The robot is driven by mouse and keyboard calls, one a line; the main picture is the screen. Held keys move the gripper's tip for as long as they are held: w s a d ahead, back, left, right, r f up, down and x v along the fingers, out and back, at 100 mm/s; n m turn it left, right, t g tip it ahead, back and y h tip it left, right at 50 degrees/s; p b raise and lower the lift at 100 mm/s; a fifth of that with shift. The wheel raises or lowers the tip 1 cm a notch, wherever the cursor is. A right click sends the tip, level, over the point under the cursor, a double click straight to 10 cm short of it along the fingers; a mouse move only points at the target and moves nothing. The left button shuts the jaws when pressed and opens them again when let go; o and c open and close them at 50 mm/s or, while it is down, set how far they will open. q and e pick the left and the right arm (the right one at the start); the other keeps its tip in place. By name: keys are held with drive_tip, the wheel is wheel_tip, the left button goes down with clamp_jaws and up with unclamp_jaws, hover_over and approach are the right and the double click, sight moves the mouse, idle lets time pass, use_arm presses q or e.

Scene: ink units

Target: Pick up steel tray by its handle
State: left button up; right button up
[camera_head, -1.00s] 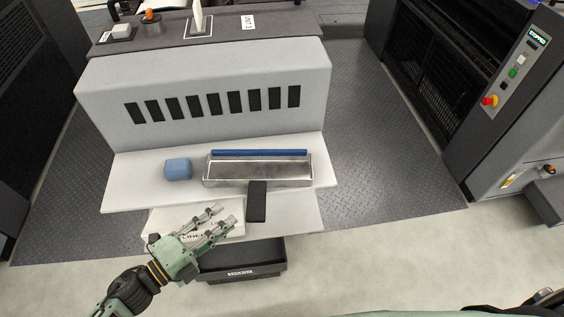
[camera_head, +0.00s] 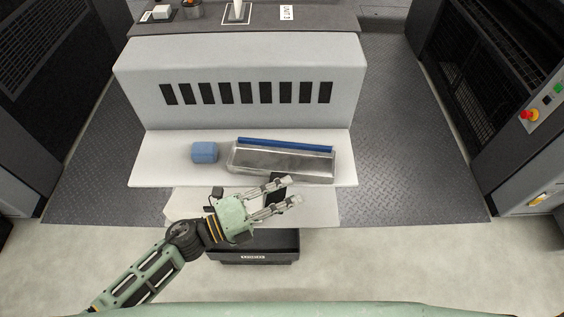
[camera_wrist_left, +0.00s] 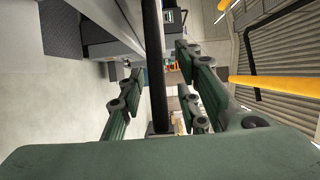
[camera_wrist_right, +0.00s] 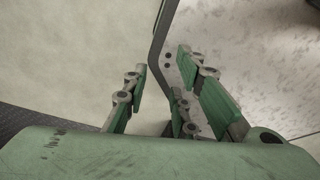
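The steel tray (camera_head: 282,164) is a shallow metal tray lying on the white shelf of the grey machine unit. Its black handle (camera_head: 277,187) sticks out over the shelf's front edge. My left gripper (camera_head: 291,190) is at the handle, its fingers apart, one on the tray side and one nearer me. In the left wrist view a dark upright bar, seemingly the handle (camera_wrist_left: 156,75), runs between the spread fingers; I see no clear contact. My right gripper (camera_wrist_right: 165,92) shows only in its wrist view, with fingers apart and nothing between them.
A blue block (camera_head: 204,152) sits left of the tray, and a blue bar (camera_head: 285,145) lies along its back. A lower light shelf (camera_head: 185,205) and a black bin (camera_head: 252,248) are below. A control panel with a red button (camera_head: 526,113) stands at right.

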use_arm(q)
drive_tip(key=shift+a, duration=0.15)
drive_tip(key=shift+c, duration=0.3)
drive_tip(key=shift+c, duration=1)
clamp_jaws()
use_arm(e)
drive_tip(key=shift+d, duration=0.6)
drive_tip(key=shift+w, duration=0.1)
use_arm(q)
drive_tip(key=shift+r, duration=0.1)
